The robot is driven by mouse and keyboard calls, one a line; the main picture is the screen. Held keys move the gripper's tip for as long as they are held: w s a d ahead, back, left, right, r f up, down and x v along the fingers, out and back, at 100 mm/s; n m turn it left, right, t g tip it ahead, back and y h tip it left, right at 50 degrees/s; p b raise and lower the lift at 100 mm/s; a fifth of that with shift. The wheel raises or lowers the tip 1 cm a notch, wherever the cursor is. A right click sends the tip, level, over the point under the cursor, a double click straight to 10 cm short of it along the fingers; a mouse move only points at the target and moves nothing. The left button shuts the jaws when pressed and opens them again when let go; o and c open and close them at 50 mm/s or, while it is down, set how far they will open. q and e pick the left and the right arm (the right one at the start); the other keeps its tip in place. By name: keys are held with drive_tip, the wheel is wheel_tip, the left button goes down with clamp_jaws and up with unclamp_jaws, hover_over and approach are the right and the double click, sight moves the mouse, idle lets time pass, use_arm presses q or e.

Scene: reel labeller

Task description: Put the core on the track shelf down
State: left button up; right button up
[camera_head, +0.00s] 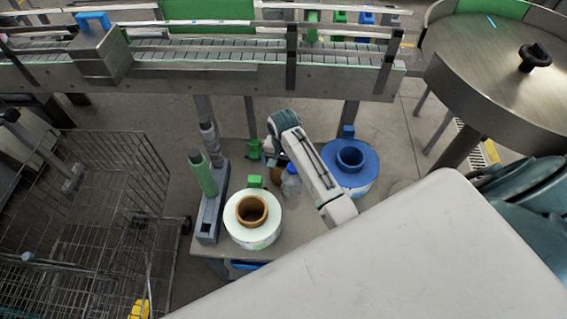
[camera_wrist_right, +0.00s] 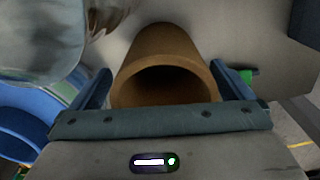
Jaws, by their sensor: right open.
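The brown core (camera_wrist_right: 165,65) is a hollow tube. In the right wrist view its open end faces the camera, between the two blue fingers of my right gripper (camera_wrist_right: 165,95). The fingers are open, one on each side of the core. In the head view the core (camera_head: 275,176) is a small brown patch beside a clear bottle, partly hidden by my right arm. My right gripper (camera_head: 269,156) is over the grey shelf top (camera_head: 234,160), largely hidden by its wrist. Whether the core touches the shelf is hard to tell. My left gripper is out of view.
A white reel (camera_head: 244,235) with a brown core and a blue reel (camera_head: 366,180) stand on the shelf. A clear bottle (camera_head: 291,188) is close to the core. A grey stand with a green roller (camera_head: 203,174) is left. A wire cart (camera_head: 90,200) stands further left; a conveyor (camera_head: 220,78) runs behind.

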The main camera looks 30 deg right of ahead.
drive_tip(key=shift+w+r, duration=0.1)
drive_tip(key=shift+r, duration=0.3)
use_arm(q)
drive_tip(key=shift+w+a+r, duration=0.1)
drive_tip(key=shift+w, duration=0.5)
use_arm(e)
wheel_tip(320, 180, up, 11)
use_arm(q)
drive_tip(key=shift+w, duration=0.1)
